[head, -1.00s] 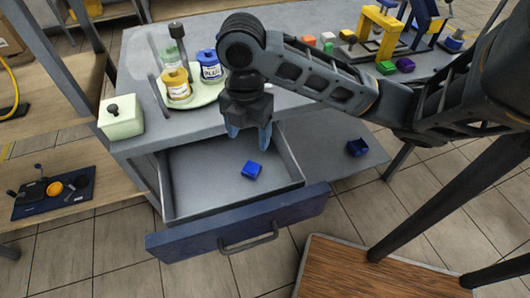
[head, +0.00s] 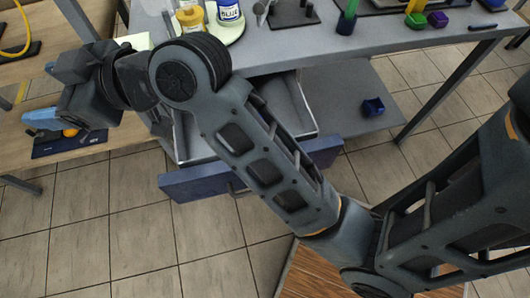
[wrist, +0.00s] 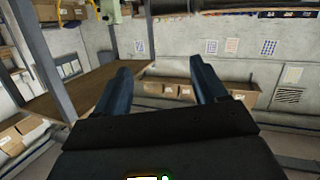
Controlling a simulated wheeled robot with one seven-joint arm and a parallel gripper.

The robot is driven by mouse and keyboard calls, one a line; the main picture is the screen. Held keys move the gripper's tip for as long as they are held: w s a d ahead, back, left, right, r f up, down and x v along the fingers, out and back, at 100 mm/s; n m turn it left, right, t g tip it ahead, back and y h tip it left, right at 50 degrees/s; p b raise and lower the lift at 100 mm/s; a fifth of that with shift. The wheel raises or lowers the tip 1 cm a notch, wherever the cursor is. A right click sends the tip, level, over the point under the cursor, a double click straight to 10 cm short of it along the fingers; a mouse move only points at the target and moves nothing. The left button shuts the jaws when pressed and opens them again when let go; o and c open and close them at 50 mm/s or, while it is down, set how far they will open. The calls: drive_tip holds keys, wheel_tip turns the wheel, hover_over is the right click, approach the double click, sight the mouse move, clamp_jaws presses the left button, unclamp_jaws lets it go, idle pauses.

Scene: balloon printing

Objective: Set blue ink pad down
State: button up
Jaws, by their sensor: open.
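My gripper (head: 42,118) is at the far left of the head view, turned to the side, over the wooden bench and clear of the drawer. In the wrist view my gripper (wrist: 162,76) has its two fingers wide apart with nothing between them. The blue ink pad is not visible now; a blue block lay in the open drawer earlier, and my arm now covers most of the drawer's inside. The drawer (head: 184,186) stands pulled out with its dark blue front showing. A small dark blue open box (head: 373,107) sits on the lower shelf, right of the drawer.
A dark tray (head: 70,143) lies on the bench below my gripper. Tiled floor is free in front.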

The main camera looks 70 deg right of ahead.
drive_tip(key=s+f+m+h, duration=0.3)
drive_tip(key=s+f+m, duration=0.15)
drive_tip(key=s, duration=0.45)
drive_tip(key=s+f+m+h, duration=0.2)
drive_tip(key=s+f+m, duration=0.2)
drive_tip(key=s+f, duration=0.3)
drive_tip(key=s+d+n, duration=0.1)
drive_tip(key=s+d, duration=0.3)
drive_tip(key=s, duration=0.6)
drive_tip(key=s+d+r+n, duration=0.1)
drive_tip(key=s+d, duration=0.3)
drive_tip(key=s, duration=0.5)
drive_tip(key=shift+s+d+r+n, duration=0.15)
drive_tip(key=shift+s+r+n, duration=0.2)
drive_tip(key=shift+n, duration=0.3)
